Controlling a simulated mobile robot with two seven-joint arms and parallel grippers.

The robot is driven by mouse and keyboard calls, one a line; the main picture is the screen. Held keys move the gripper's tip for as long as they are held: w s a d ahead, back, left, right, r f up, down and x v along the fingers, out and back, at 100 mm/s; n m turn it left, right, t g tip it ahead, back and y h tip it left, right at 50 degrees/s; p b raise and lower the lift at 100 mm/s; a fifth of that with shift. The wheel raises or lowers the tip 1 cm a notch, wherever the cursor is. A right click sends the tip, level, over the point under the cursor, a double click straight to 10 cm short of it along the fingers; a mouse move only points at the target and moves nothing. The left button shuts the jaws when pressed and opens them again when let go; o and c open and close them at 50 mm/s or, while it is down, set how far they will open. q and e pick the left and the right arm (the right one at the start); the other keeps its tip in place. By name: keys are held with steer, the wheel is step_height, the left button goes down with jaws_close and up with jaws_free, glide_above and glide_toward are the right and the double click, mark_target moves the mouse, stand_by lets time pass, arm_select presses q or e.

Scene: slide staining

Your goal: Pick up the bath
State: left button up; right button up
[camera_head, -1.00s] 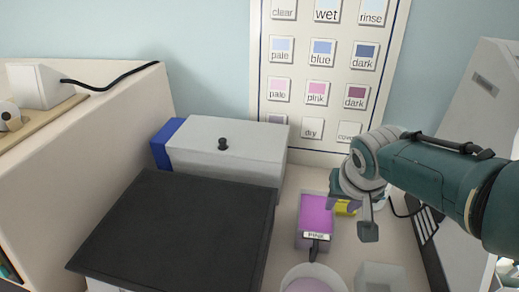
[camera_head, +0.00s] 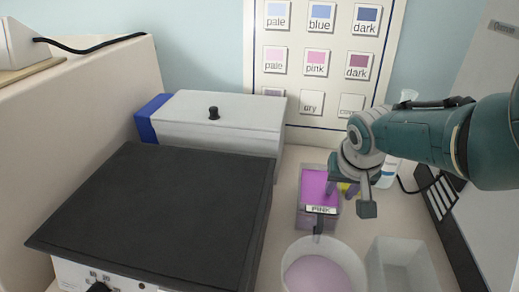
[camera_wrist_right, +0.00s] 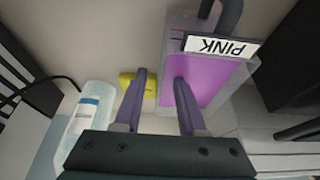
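The bath is a clear rectangular container with pink-violet liquid and a white PINK label (camera_head: 318,210). It stands upright on the bench in the head view, and it fills the upper middle of the right wrist view (camera_wrist_right: 210,80). My right gripper (camera_head: 341,189) is at the bath's right side in the head view. In the wrist view its two purple fingers (camera_wrist_right: 160,76) are apart, one over the liquid and one outside the near side wall. Whether they touch the wall cannot be told. A dark hooked handle (camera_wrist_right: 230,18) rises at the label end. My left gripper is not in view.
A yellow block (camera_wrist_right: 137,84) and a white bottle (camera_wrist_right: 88,118) are close beside the gripper. A round bowl of pale pink liquid (camera_head: 318,272) and an empty clear tray (camera_head: 400,262) stand in front. A black-topped unit (camera_head: 150,210) is left, a grey box (camera_head: 225,120) behind it.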

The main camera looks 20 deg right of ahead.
steer(key=shift+f, duration=0.2)
stand_by(0.5)
jaws_close()
stand_by(0.3)
steer(key=shift+w+r, duration=0.1)
stand_by(1.1)
